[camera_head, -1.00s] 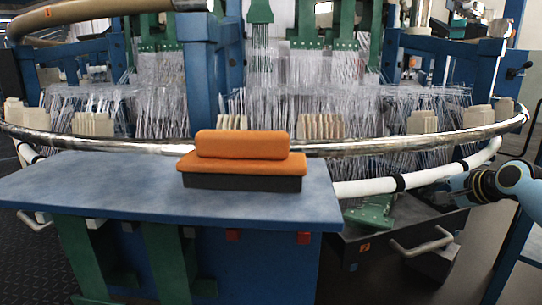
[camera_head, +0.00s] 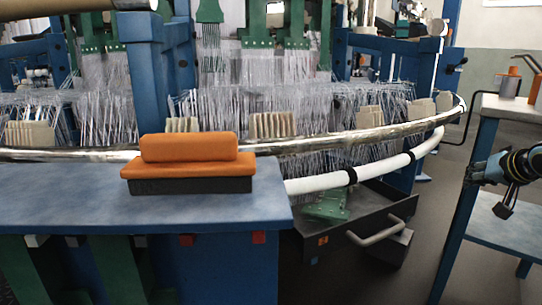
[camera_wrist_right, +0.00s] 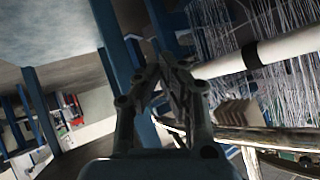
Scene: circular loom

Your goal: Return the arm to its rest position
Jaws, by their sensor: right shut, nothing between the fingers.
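My right gripper (camera_head: 504,209) is small and dark at the right edge of the head view, hanging below my light-blue and black wrist. It is in front of the blue-framed side table and well clear of the loom. In the right wrist view its fingers (camera_wrist_right: 168,62) come together at the tips with nothing between them. My left gripper and arm are out of view.
An orange-and-black brush-like block (camera_head: 190,163) sits on the blue table (camera_head: 150,210). The loom's metal ring (camera_head: 330,141) and white tube (camera_head: 320,183) curve behind it. An open drawer (camera_head: 335,235) juts out. A side table (camera_head: 508,107) stands at right.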

